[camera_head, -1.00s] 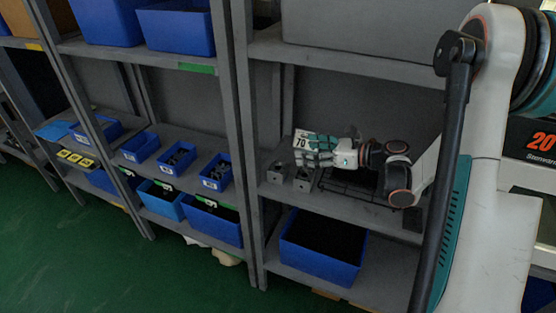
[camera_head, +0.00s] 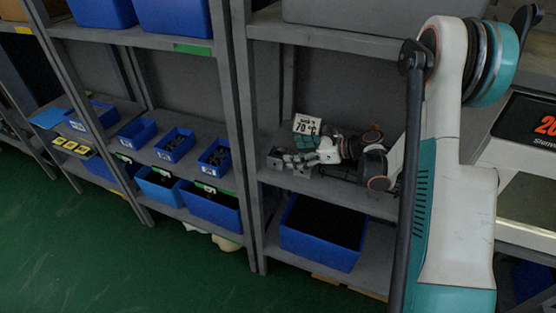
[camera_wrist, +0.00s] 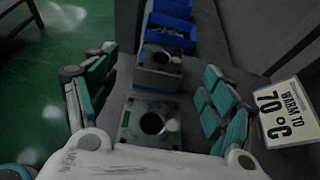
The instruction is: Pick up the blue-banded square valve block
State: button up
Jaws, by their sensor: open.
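Two grey square valve blocks stand on the middle shelf. In the wrist view the nearer block (camera_wrist: 128,132), with a round bore in its top, lies low between my fingers. The farther block (camera_wrist: 158,79) stands just beyond it, near the fingertip ends.
A sign reading "70 °C" (camera_wrist: 285,112) stands right of my fingers. Blue bins (camera_wrist: 172,36) lie beyond the blocks. A shelf post (camera_head: 246,150) rises left of the blocks, and an upper shelf (camera_head: 330,37) spans above. A large blue bin (camera_head: 322,232) is below.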

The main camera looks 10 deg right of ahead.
aim_at(275, 153)
jog(key=b+x, duration=0.2)
jog(key=x, duration=0.3)
jog(key=shift+w+f, duration=0.1)
jog(key=shift+c, duration=0.6)
jog(key=c, duration=1.4)
